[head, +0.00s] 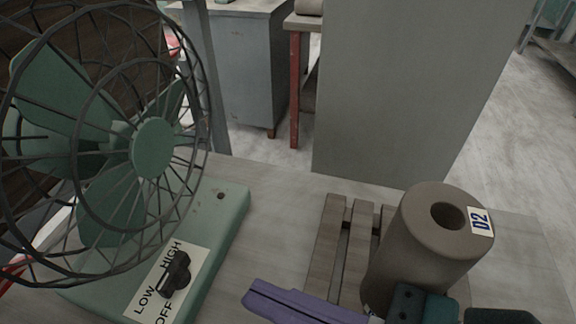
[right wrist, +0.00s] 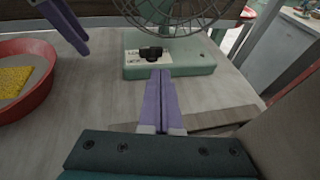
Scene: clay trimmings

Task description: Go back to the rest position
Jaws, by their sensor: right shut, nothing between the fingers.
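My right gripper (head: 254,293) has purple fingers, shut together with nothing between them, low in the head view. It also shows in the right wrist view (right wrist: 160,75), pointing toward the fan base and apart from the knob as far as I can see. A purple part of my left gripper (right wrist: 62,18) shows at the upper left of the right wrist view; its jaw state is unclear. The green fan (head: 152,148) stands at the left on its base (head: 218,222), which carries a black knob (head: 175,274) marked LOW, HIGH and OFF.
A red bowl (right wrist: 46,88) with something yellow (right wrist: 14,80) is at the left of the wrist view. A grey panel (head: 400,90) rises behind the table.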

